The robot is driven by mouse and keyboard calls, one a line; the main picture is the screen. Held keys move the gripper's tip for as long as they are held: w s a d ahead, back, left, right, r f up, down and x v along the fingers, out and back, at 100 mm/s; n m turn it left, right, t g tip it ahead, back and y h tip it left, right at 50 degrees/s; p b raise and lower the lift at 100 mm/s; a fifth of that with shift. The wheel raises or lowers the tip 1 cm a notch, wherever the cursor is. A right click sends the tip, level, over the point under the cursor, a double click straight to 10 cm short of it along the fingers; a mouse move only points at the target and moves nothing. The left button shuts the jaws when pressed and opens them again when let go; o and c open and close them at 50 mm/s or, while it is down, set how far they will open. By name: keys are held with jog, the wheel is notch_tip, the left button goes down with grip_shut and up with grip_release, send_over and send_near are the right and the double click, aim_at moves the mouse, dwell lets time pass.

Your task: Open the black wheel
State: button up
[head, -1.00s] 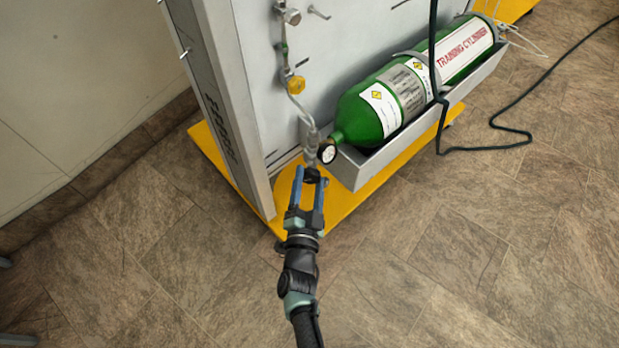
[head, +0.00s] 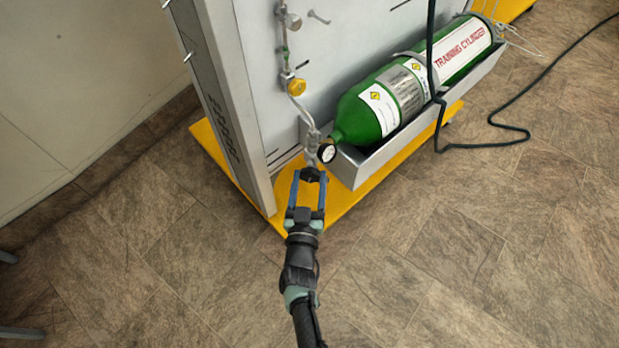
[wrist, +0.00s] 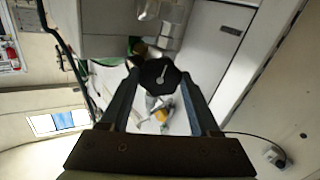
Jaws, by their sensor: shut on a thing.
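The black wheel (wrist: 159,77) shows in the wrist view as a dark, many-sided knob with a light mark at its middle. It sits between the two fingertips of my gripper (wrist: 158,88), which is shut on it. In the head view the wheel (head: 311,174) is small and dark, at the low end of the metal valve fitting, beside the round gauge (head: 327,153). My gripper (head: 308,182) reaches it from below, with its blue fingers on either side. The green training cylinder (head: 362,115) lies tilted in its tray, joined to the fitting.
The grey cylinder tray (head: 348,172) and the yellow base (head: 352,200) are close to the right of my gripper. A grey upright post (head: 238,110) stands to the left. A yellow knob (head: 297,87) is above. A dark cable (head: 485,147) lies on the right. The floor in front is clear.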

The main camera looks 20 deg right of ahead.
jog(key=shift+n, duration=0.7)
jog(key=o, duration=1.4)
jog(key=shift+c, duration=0.2)
jog(key=p+v, duration=0.4)
jog(key=v, duration=0.9)
